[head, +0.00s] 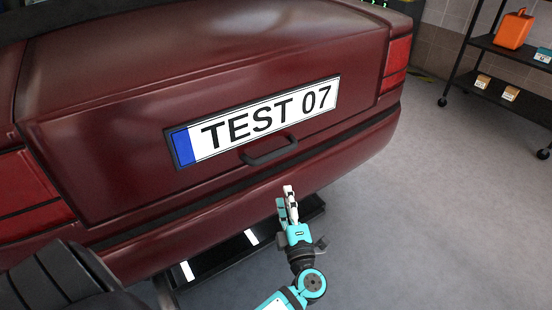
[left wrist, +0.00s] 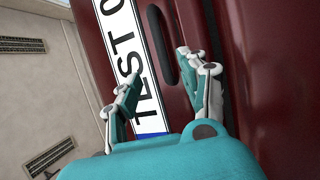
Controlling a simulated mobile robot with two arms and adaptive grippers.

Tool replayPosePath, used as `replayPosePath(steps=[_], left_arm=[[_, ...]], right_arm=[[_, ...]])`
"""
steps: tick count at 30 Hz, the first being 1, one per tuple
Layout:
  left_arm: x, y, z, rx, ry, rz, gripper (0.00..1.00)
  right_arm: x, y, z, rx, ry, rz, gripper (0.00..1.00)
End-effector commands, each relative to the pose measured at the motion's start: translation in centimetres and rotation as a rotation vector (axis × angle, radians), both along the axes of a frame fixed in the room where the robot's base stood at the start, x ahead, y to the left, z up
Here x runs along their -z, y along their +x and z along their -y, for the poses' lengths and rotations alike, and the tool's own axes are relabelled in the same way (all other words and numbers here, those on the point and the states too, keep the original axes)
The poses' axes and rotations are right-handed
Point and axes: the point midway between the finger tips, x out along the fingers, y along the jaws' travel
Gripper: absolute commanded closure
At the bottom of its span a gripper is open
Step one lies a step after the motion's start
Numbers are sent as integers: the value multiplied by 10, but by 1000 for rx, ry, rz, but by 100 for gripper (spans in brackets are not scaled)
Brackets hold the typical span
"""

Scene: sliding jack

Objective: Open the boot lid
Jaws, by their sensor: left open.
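The boot lid (head: 120,120) of a dark red car looks shut; it carries a plate reading "TEST 07" (head: 255,120). A dark bar handle (head: 270,152) sits just below the plate. My left gripper (head: 285,197) is below the handle in the head view, apart from it. In the left wrist view my left gripper (left wrist: 159,70) is open and empty, with its two fingers spread. The handle (left wrist: 161,45) shows beyond the fingertips there, with the plate (left wrist: 146,103) beside it. My right gripper is not in view.
The car's bumper (head: 335,170) runs below the lid. A black jack-like platform (head: 215,258) with white stripes lies under the car. A wheeled shelf (head: 500,75) with an orange canister (head: 513,30) stands at the right. The grey floor at the right is clear.

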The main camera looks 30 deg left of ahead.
Motion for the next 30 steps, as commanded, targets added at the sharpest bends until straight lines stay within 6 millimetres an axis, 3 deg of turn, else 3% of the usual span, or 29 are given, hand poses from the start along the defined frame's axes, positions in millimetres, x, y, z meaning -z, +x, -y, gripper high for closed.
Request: replayPosePath(steps=[18,30], left_arm=[[-25,91,-90,1,7,0,56],[-28,109,-107,1,4,-2,56]], right_arm=[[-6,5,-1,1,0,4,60],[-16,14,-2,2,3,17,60]])
